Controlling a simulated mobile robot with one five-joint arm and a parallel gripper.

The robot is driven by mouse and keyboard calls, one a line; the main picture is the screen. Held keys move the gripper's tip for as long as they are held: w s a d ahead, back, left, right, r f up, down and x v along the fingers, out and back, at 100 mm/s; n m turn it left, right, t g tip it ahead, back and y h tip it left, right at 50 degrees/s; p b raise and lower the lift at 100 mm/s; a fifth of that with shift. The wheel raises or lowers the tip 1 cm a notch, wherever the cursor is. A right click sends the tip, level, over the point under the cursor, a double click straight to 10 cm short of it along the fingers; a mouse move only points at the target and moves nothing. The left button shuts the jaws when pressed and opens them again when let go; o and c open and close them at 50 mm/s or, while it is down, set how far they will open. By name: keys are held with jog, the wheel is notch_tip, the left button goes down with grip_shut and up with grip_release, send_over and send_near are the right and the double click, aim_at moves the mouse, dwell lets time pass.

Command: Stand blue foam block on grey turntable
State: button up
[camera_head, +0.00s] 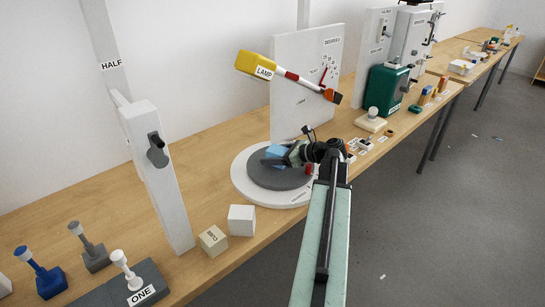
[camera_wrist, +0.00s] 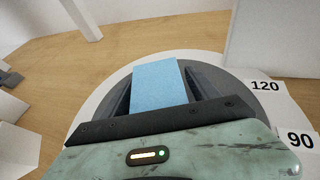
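The blue foam block (camera_head: 275,152) is over the dark grey turntable (camera_head: 270,178), which sits on a round white base. In the head view my gripper (camera_head: 292,154) reaches in from the right and partly hides the block. The block's underside is hidden, so I cannot tell whether it touches the turntable. The grey turntable surface (camera_wrist: 228,88) also shows beside the right finger.
A white cube (camera_head: 241,220) and a beige cube (camera_head: 213,240) stand at front left. A white post (camera_head: 158,180) rises at left. Labels 120 and 90 mark the base edge.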

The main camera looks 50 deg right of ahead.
jog(key=shift+r, duration=0.25)
jog(key=p+v, duration=0.5)
jog(key=v, duration=0.6)
jog(key=shift+s+r, duration=0.1)
jog(key=shift+s, duration=0.1)
jog(key=shift+s+d, duration=0.1)
jog(key=shift+s, duration=0.15)
